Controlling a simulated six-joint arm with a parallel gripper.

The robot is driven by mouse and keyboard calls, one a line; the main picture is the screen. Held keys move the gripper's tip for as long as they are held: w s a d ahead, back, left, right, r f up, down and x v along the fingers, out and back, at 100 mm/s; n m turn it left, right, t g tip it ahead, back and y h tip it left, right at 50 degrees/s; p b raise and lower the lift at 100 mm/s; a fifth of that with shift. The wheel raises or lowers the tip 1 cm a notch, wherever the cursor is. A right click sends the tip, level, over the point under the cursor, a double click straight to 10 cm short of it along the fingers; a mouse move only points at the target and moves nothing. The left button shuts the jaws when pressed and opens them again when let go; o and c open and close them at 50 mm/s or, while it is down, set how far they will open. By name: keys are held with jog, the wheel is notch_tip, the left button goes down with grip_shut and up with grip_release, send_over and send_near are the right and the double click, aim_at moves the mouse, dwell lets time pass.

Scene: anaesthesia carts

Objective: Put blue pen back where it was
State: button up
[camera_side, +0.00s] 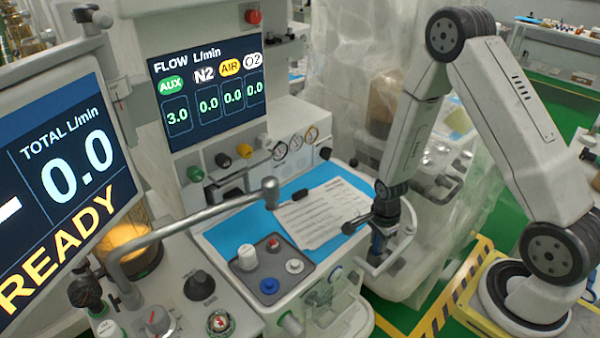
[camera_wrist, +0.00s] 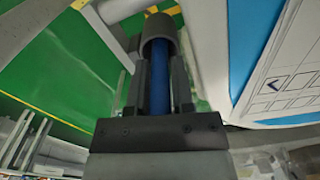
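My gripper (camera_side: 380,240) points downward at the right front edge of the cart's work surface in the side view. In the wrist view its two dark fingers (camera_wrist: 159,68) stand on either side of a blue shaft, the blue pen (camera_wrist: 157,90), and appear closed on it. A dark grey cylindrical part (camera_wrist: 159,36) surrounds the pen beyond the fingers. A small blue piece of the pen (camera_side: 376,243) shows below my gripper in the side view. The pen's lower end is largely hidden there.
A printed white sheet (camera_side: 322,212) lies on the blue work surface (camera_side: 228,238) left of my gripper. A metal handle arm (camera_side: 200,217) crosses the cart. A grey tray (camera_side: 262,268) with knobs sits in front. A metal rail (camera_side: 385,265) is close below my gripper.

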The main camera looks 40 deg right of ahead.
jog(key=shift+r, duration=0.1)
dwell(0.3)
jog(key=shift+r, duration=6.1)
jog(key=s+a+r+n+t, duration=0.1)
jog(key=a+r+n, duration=0.2)
jog(key=n, duration=0.7)
jog(key=s+a+r+n+t, duration=0.1)
jog(key=a+r+n, duration=0.2)
jog(key=n, duration=0.8)
jog(key=shift+s+a+r+t, duration=0.3)
jog(key=shift+s+a, duration=0.05)
jog(key=shift+a, duration=0.9)
